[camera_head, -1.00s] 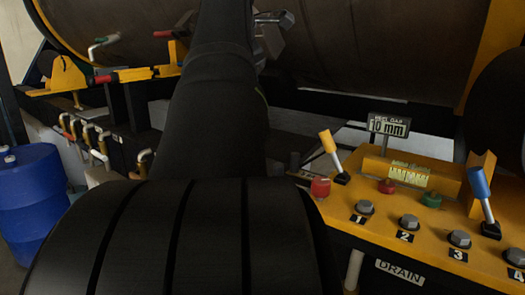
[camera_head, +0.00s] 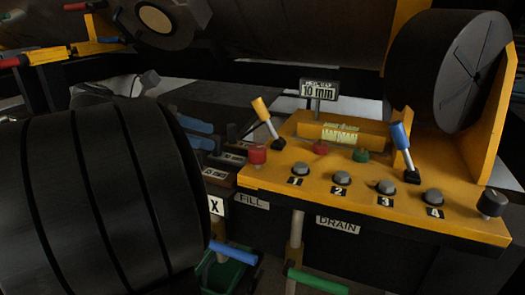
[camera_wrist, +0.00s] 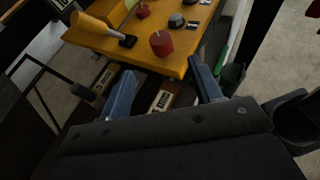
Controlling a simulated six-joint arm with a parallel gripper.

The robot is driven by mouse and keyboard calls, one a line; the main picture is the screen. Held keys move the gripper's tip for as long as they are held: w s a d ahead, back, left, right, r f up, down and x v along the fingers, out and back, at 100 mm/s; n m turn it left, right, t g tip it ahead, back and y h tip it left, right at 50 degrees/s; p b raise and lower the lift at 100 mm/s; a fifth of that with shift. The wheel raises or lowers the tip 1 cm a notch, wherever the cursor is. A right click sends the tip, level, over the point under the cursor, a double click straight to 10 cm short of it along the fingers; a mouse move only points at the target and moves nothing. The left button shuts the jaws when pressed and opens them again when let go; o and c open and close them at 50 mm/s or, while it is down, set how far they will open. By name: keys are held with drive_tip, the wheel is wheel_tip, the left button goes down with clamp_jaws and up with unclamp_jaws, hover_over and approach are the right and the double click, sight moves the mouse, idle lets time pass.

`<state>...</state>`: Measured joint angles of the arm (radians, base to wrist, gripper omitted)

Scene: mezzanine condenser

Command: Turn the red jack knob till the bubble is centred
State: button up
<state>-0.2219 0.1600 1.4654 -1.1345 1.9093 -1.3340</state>
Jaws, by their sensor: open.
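The red knob (camera_head: 257,154) stands on the left corner of the yellow panel (camera_head: 300,178), beside a yellow-handled lever (camera_head: 267,118). In the wrist view the red knob (camera_wrist: 161,43) lies just beyond my fingertips, roughly between them. My gripper (camera_wrist: 163,66) is open, its two blue fingers apart and empty, not touching the knob. In the head view my gripper (camera_head: 212,135) shows left of the knob. The level vial (camera_head: 341,135) glows yellow-green at the back of the panel. Its bubble is too small to place.
A small red knob (camera_head: 320,147) and a green one (camera_head: 361,155) flank the vial's front. A blue lever (camera_head: 403,148) and several numbered grey bolts stand on the panel. A "10 mm" sign (camera_head: 318,91) rises behind. Blue and green handles hang below.

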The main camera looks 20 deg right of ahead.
sight(253, 148)
drive_tip(key=x, duration=1.4)
drive_tip(key=shift+d+f, duration=0.2)
drive_tip(key=c, duration=1)
